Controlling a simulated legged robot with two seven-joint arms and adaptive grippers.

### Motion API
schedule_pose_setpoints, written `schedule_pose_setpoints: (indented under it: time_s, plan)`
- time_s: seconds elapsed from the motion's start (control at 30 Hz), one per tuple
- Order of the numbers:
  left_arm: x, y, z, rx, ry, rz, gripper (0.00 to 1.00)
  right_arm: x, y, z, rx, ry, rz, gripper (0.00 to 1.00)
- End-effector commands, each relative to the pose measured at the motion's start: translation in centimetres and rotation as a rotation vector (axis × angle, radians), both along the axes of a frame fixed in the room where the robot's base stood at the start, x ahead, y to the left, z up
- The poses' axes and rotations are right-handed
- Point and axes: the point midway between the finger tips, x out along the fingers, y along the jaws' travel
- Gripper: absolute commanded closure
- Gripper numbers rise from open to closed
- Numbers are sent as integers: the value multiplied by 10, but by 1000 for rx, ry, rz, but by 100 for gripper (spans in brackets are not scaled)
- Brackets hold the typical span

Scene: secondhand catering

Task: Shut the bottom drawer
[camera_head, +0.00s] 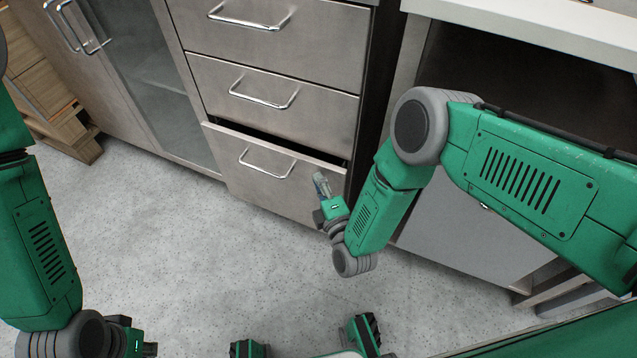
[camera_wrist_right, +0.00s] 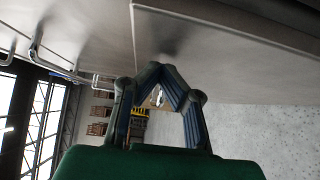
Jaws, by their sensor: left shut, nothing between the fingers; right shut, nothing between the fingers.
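The bottom drawer (camera_head: 235,165) of the grey metal cabinet stands partly open, with a dark gap along its top edge. Its bar handle (camera_head: 266,163) is free. My right gripper (camera_head: 320,180) is shut and empty at the right end of the drawer front. In the right wrist view, the gripper's fingertips (camera_wrist_right: 160,70) come together close to a metal panel (camera_wrist_right: 225,50); I cannot tell whether they touch it. My left gripper (camera_head: 149,349) is shut and empty, low at the left by the picture's bottom edge.
Two drawers above, the middle (camera_head: 310,112) and the top (camera_head: 320,40), are shut. A glass-door cabinet (camera_head: 150,70) stands to the left, and wooden crates (camera_head: 70,135) stand beyond it. A white-topped table (camera_head: 540,25) is at the right. The speckled floor (camera_head: 190,240) in front is clear.

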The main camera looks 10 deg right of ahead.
Motion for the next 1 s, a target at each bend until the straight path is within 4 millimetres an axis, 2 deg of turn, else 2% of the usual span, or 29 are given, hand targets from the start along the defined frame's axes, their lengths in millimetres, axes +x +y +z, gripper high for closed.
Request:
schedule_pose_setpoints:
  time_s: [0.17, 0.47, 1.0]
  plan:
    - [0, 0, -1, 1, 0, 1, 100, 3, -3, 0, 0, -2, 0, 100]
    - [0, 0, -8, 0, 0, 1, 100, 38, -30, -1, 2, -3, -3, 100]
    - [0, 0, -8, 0, 0, 1, 100, 44, -35, 1, -3, -8, -8, 100]
